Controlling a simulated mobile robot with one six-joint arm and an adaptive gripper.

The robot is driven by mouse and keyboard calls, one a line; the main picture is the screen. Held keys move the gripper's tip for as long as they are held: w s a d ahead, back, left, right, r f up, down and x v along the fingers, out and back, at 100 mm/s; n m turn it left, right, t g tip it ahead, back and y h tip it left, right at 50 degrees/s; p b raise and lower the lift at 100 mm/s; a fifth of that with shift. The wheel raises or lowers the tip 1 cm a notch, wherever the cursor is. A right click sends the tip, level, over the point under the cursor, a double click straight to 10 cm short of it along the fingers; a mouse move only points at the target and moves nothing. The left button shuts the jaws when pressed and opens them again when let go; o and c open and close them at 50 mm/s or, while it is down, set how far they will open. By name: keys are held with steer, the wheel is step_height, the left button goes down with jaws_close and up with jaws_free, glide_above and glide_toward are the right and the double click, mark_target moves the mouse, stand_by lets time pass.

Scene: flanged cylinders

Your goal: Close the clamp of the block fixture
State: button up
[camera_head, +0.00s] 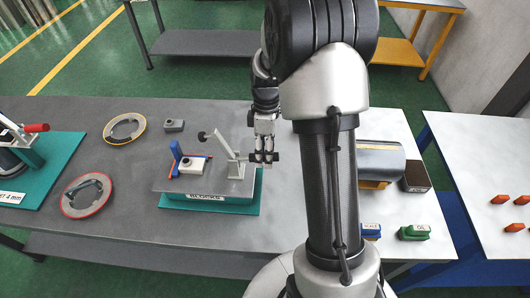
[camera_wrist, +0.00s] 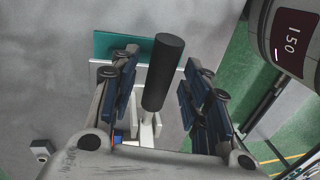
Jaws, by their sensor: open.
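The block fixture (camera_head: 165,185) is a grey plate on a teal base labelled BLOCKS, on the grey table. Its clamp (camera_head: 234,168) stands open at the plate's right side, with the grey arm raised up and left to a black tip (camera_head: 202,136). A white block (camera_head: 192,165) with a dark knob sits on the plate by a blue stop (camera_head: 176,151). My gripper (camera_head: 264,157) is at the right of the clamp. In the wrist view my gripper (camera_wrist: 165,98) is open, with the clamp's black handle (camera_wrist: 163,72) between its fingers, apparently touching neither.
Another teal fixture (camera_head: 55,165) with a red-handled clamp is at far left. A metal cylinder (camera_head: 380,158) rests right of my arm. Table between flanges and fixture is clear.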

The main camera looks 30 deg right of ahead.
steer(key=shift+c, duration=0.4)
jaws_close()
